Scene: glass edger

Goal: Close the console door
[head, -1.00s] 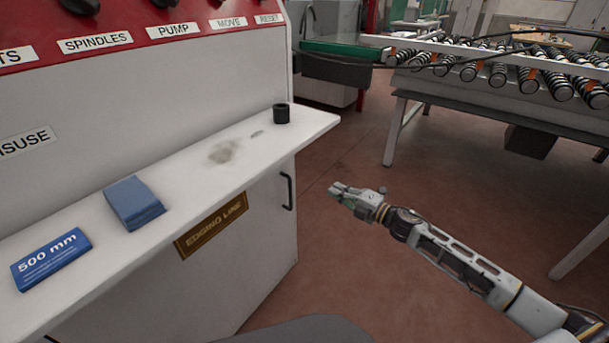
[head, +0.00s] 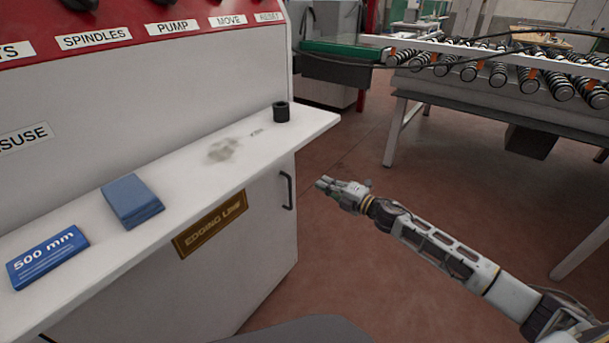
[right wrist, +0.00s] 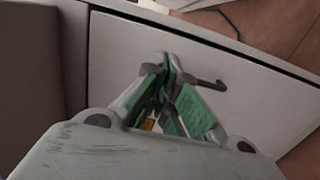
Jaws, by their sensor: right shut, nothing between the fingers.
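The white console door (head: 265,235) is in the lower front of the console, below the ledge, with a dark bar handle (head: 289,190) near its right edge. I cannot tell from the head view how far it stands ajar. My right gripper (head: 322,182) is to the right of the handle, apart from it in the picture, with its fingers together and empty. In the right wrist view the shut green-lined fingers (right wrist: 167,95) are in front of a white panel (right wrist: 255,110); contact cannot be told. My left gripper is not in view.
A roller conveyor (head: 500,75) stands at the back right. Red-brown floor (head: 335,260) is open right of the console.

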